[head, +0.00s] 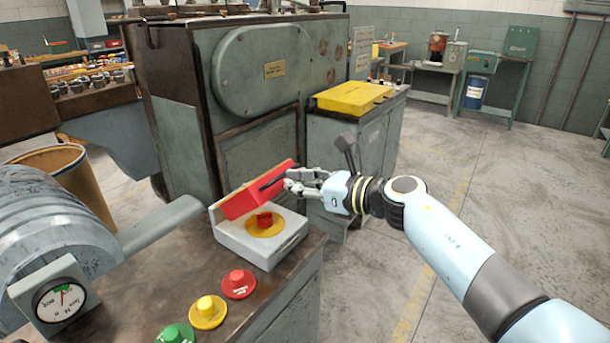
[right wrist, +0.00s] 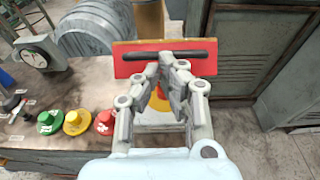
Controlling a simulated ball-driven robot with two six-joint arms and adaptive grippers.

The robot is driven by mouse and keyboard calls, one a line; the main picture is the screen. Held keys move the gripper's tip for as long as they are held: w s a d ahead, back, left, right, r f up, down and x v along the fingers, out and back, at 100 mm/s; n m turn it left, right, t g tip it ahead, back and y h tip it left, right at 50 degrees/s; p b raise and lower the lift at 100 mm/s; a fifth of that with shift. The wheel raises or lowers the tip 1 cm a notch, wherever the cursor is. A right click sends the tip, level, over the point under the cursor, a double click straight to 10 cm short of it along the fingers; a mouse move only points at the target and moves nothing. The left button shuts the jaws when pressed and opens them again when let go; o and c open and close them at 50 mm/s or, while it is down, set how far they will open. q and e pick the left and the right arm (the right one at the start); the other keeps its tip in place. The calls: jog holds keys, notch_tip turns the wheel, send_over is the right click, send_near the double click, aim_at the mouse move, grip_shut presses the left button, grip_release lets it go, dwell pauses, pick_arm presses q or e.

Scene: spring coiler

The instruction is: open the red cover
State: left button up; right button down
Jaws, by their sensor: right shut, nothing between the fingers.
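The red cover (head: 257,190) is tilted up, hinged on the white box (head: 269,250). Under it, a red knob (head: 264,219) on a yellow disc is exposed. My right gripper (head: 291,182) is at the cover's raised right edge, beside its black bar handle. In the right wrist view, the red cover (right wrist: 140,66) with its black handle (right wrist: 165,55) lies just past the shut fingertips (right wrist: 158,66). The fingers hold nothing. Whether the fingertips touch the cover cannot be told. My left gripper is not in view.
Green, yellow and red buttons (head: 238,284) line the bench front, with a dial gauge (head: 61,299) at left. A grey lever arm (head: 160,226) lies left of the box. A large machine (head: 262,70) stands behind. The floor at right is open.

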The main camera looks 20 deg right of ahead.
jog(key=w+a+r+p, duration=0.1)
jog(key=r, duration=0.1)
jog(key=w+r+p, duration=0.1)
jog(key=w+a+r+p, duration=0.1)
jog(key=r+p, duration=0.1)
jog(key=shift+w+a+r, duration=0.15)
jog(key=shift+a+r, duration=0.2)
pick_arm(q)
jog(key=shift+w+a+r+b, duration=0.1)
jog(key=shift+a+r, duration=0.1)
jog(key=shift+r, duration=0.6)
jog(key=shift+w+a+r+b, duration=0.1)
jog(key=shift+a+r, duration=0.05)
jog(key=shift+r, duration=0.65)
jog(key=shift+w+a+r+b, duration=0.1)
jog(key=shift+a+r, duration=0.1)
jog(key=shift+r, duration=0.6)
pick_arm(e)
jog(key=w+a+r, duration=0.5)
jog(key=w+a, duration=0.1)
jog(key=w, duration=0.1)
jog(key=shift+w, duration=0.35)
jog(key=shift+d+r, duration=0.1)
